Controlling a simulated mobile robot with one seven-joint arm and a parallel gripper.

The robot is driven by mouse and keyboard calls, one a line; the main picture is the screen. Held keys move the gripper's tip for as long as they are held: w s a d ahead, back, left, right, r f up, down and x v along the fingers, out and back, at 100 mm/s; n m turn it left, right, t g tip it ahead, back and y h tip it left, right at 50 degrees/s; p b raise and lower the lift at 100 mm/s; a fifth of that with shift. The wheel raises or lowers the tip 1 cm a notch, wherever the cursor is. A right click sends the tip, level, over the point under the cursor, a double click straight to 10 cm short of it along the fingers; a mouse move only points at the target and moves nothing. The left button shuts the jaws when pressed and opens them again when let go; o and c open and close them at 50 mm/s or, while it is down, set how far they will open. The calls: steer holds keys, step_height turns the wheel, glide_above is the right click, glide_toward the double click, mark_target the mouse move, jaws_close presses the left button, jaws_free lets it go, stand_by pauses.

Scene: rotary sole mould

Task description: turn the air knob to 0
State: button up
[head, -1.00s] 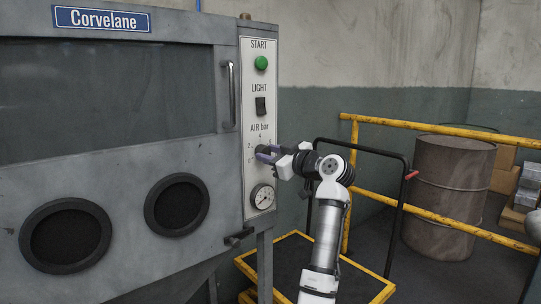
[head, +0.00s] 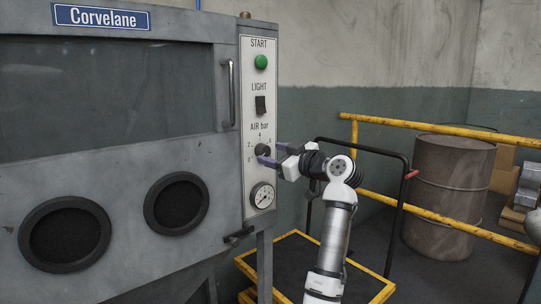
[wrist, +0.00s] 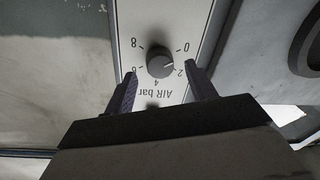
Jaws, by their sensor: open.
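The air knob (head: 263,150) is a dark round knob on the pale control panel, below the "AIR bar" label. In the wrist view the knob (wrist: 160,63) appears upside down with its number ring. Its pale mark points toward the 2. My gripper (head: 273,154) is open, just in front of the knob and clear of it. In the wrist view its two dark fingers (wrist: 161,78) stand apart on the left and right, with the knob seen between and beyond them. Nothing is held.
On the panel are a green START button (head: 261,62), a black LIGHT switch (head: 260,105) above the knob, and a pressure gauge (head: 262,196) below. A door handle (head: 229,93) is to the left. A black rail and yellow railing (head: 440,145) stand at right.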

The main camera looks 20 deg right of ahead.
steer(key=b+v, duration=0.1)
steer(key=v, duration=1.1)
